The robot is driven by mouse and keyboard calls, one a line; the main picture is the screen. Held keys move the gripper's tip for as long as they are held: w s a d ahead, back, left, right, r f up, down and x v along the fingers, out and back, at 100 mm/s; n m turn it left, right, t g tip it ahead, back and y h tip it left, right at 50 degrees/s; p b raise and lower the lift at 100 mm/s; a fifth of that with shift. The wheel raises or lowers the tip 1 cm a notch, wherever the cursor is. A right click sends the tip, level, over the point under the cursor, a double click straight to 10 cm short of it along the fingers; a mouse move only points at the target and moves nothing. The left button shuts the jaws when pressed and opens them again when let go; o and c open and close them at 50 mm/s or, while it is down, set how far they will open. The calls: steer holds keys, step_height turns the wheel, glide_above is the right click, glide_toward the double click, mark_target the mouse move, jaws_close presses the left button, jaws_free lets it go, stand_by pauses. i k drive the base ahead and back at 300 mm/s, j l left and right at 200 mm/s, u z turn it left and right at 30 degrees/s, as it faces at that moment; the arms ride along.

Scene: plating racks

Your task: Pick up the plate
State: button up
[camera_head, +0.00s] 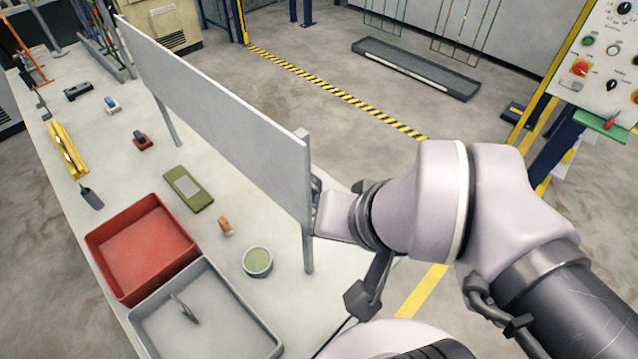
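A long, thin, light grey panel (215,110) stands upright on posts along the table; I cannot tell if it is the plate. A small flat grey piece (184,308) lies tilted in the grey tray (258,323); it may also be a plate, but I cannot tell. My arm reaches in from the right. My gripper (316,190) is at the panel's near end, beside its post, and is mostly hidden by the panel and my own wrist. I cannot see its fingers clearly, nor whether it touches or holds anything.
The table also holds a red tray (112,275), a round green-topped tub (257,262), a green device (188,189), a yellow level (67,152) and small tools. A control panel (607,55) stands at upper right. The floor beyond the table is mostly clear.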

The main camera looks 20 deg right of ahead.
mark_target(316, 186)
steer(key=z, duration=1.25)
steer(key=l+u, duration=0.6)
steer(key=k+l, duration=0.05)
steer(key=l, duration=0.05)
